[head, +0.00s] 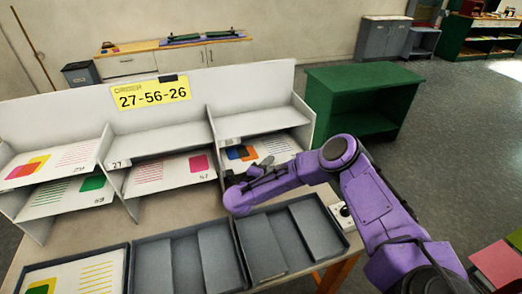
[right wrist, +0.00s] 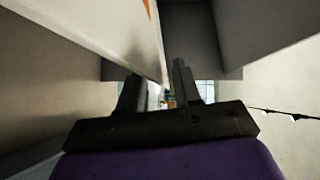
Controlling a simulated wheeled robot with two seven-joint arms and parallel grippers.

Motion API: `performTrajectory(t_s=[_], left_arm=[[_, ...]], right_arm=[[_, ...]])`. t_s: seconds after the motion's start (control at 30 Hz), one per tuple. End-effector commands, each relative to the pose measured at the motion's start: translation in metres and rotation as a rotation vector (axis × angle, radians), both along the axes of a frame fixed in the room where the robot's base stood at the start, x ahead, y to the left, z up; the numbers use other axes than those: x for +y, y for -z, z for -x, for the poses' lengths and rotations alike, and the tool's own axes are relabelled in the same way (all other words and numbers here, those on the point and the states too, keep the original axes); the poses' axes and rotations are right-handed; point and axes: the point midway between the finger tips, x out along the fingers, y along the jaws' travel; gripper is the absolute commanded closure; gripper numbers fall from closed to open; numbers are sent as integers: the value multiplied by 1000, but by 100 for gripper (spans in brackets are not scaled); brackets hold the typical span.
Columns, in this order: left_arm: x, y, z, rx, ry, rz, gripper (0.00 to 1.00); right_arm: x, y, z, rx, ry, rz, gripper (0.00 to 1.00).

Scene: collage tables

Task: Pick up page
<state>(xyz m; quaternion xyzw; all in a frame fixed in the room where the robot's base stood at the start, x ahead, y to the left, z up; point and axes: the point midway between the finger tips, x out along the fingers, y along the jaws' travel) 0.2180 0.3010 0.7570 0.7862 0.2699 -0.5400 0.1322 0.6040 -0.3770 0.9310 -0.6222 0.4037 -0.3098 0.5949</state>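A page with blue, orange and red squares (head: 241,153) lies in the lower right compartment of the white sorting shelf (head: 252,84). My right gripper (head: 262,170) is at the front of that compartment, overlapping the page in the head view. In the right wrist view my right gripper (right wrist: 157,88) has its fingers apart. A pale sheet with an orange mark (right wrist: 110,28) reaches down to the gap between them; I cannot tell whether they touch it. Other pages show a pink square (head: 170,172), green squares (head: 75,195) and orange-yellow squares (head: 50,162). My left gripper is not in view.
A yellow order card (head: 150,93) reads 27-56-26. Dark trays stand in front of the shelf: the left one holds a page with yellow lines (head: 80,277), while the middle tray (head: 150,262) and right tray (head: 262,248) look empty. A green cabinet (head: 365,80) stands behind right.

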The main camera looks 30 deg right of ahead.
Motion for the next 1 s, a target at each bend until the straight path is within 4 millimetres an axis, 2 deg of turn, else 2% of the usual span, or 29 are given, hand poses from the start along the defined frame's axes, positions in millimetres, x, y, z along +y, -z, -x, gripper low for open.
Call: performTrajectory(t_s=[0.03, 0.1, 0.13, 0.53, 0.73, 1.0], left_arm=[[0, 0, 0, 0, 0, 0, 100], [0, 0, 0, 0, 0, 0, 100], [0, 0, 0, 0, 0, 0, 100], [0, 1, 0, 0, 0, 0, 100], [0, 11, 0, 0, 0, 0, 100], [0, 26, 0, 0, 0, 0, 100]], right_arm=[[0, 0, 0, 0, 0, 0, 70], [0, 0, 0, 0, -1, 0, 93], [0, 0, 0, 0, -1, 0, 100], [1, 0, 0, 0, -1, 0, 100], [2, -5, 3, -1, -2, 0, 100], [2, -52, 4, -5, -2, -1, 100]])
